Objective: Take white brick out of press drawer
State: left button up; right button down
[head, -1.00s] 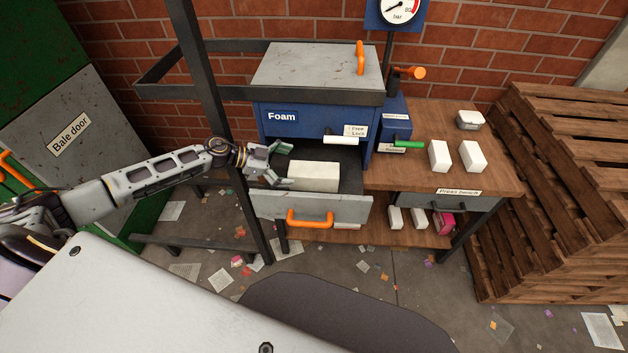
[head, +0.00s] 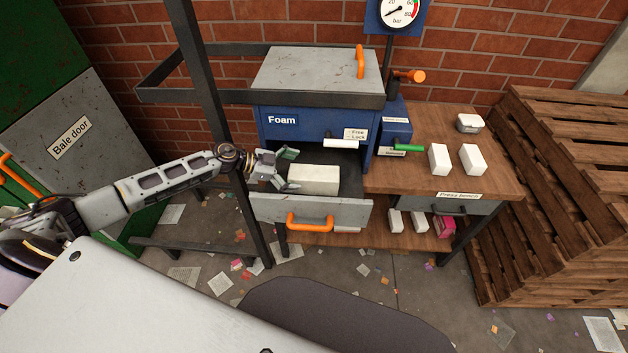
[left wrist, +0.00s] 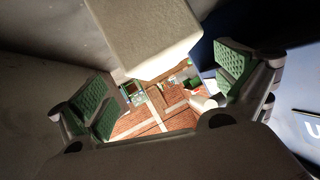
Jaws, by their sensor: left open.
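The white brick (head: 314,180) lies in the open press drawer (head: 345,213), which has an orange handle (head: 309,222) on its grey front. My left gripper (head: 287,170) is open at the left end of the brick. In the left wrist view, the white brick (left wrist: 147,35) lies ahead of the open gripper (left wrist: 165,88), between the lines of its two green-padded fingers. I cannot tell whether a finger touches it. My right gripper does not show.
The blue Foam press (head: 285,120) stands over the drawer, with a white handle (head: 340,143). A dark post (head: 215,100) stands close by my left wrist. Two white bricks (head: 438,158) and a grey-white block (head: 469,122) rest on the wooden bench. Pallets (head: 560,190) stand at right.

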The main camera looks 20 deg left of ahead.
aim_at(301, 175)
pick_arm(q)
jog(key=shift+d, duration=0.1)
dwell(0.3)
jog(key=shift+f+x, duration=0.2)
jog(key=shift+x, duration=2.35)
jog(key=shift+s, duration=0.1)
jog(key=shift+s, duration=0.1)
jog(key=c, duration=1.3)
jog(key=shift+o, duration=0.2)
